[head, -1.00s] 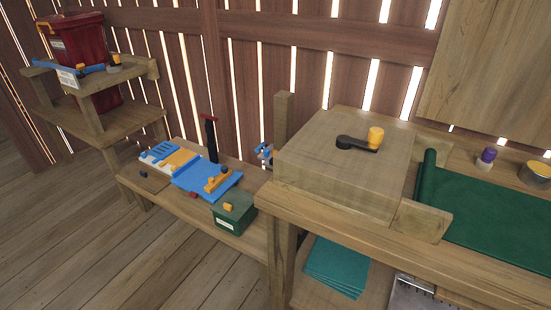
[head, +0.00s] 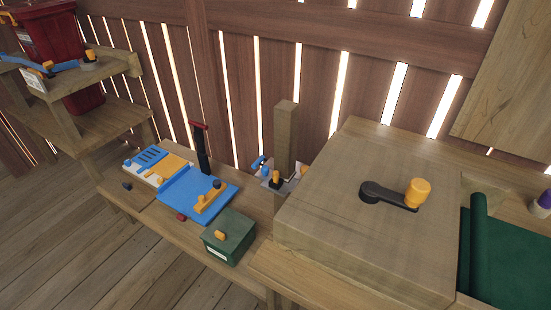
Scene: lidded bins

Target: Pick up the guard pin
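Neither of my grippers shows in the head view. I cannot tell for sure which thing is the guard pin. A blue board (head: 189,200) lies on the low bench, with an upright black lever (head: 203,160) that has a red top behind it. On the board sits an orange bar (head: 211,201) with a small dark blue knob (head: 217,184) at its end. A small red piece (head: 181,217) shows at the board's front edge. A small dark piece (head: 127,186) lies on the bench to the left.
A green lidded box (head: 230,238) stands at the low bench's front. A large wooden block (head: 330,230) with a black crank (head: 385,195) and yellow knob stands at right, beside a green roll (head: 480,255). A red lidded bin (head: 52,40) stands on the left shelf.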

